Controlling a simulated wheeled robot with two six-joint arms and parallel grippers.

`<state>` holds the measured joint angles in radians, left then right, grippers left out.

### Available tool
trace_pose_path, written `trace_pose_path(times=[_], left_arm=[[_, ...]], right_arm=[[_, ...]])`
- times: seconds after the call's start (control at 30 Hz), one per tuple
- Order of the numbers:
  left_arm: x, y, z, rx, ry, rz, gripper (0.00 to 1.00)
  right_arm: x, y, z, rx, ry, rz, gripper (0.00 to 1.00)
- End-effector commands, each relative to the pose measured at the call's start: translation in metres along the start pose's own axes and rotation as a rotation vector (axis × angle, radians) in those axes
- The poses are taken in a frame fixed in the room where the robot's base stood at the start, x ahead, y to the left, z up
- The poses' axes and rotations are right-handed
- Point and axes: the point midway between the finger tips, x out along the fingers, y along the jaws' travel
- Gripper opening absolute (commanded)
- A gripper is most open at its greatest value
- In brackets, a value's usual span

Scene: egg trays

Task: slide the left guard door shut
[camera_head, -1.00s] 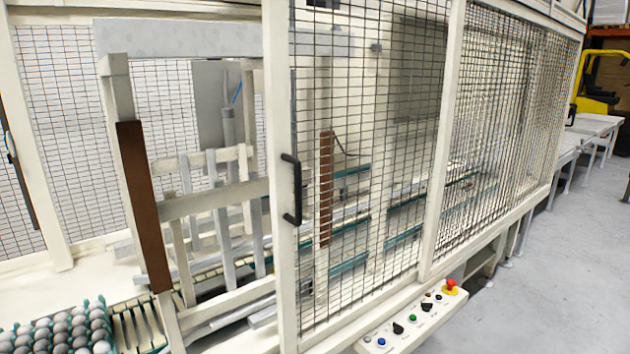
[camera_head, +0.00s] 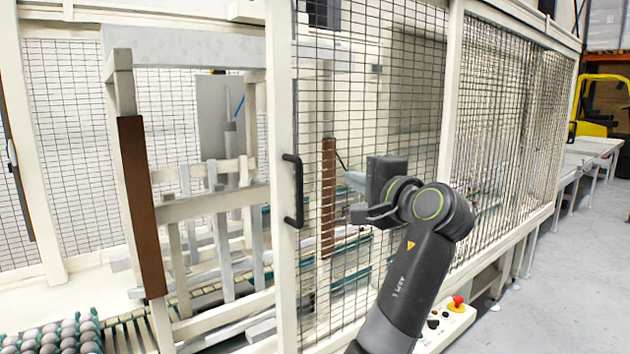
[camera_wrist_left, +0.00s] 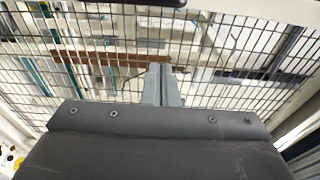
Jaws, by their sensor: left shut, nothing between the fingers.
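The left guard door (camera_head: 281,120) is a cream-framed black mesh panel in the head view. It stands slid to the right, with a wide opening at its left. Its black bar handle (camera_head: 298,190) is upright on the left frame post. My left gripper (camera_head: 352,213) is in front of the door's mesh, to the right of the handle and apart from it. Its fingers are together and empty, as the left wrist view (camera_wrist_left: 163,84) also shows, with mesh behind them. My right gripper is out of view.
Through the opening are a cream rack with a brown strip (camera_head: 140,205) and, at lower left, a tray of eggs (camera_head: 62,335). A control panel with a red button (camera_head: 457,302) is below the door. A fixed mesh panel (camera_head: 510,120) continues to the right.

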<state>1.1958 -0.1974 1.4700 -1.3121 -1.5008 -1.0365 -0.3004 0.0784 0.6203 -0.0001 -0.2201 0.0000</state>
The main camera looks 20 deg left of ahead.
Motion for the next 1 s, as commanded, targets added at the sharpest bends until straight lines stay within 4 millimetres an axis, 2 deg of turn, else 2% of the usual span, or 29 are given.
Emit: trace_pose_path(times=[0.1, 0.23, 0.6, 1.0], left_arm=[[0.001, -0.008, 0.005, -0.006, -0.013, -0.005, 0.00], [0.018, -0.010, 0.005, -0.004, -0.015, -0.006, 0.00], [0.098, -0.011, 0.006, -0.002, -0.014, -0.004, 0.00], [0.085, -0.007, 0.037, -0.007, -0.008, -0.004, 0.00]], right_arm=[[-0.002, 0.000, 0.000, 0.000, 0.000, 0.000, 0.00], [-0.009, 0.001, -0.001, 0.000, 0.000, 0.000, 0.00], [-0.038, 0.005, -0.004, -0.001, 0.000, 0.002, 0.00], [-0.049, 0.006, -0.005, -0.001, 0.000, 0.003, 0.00]])
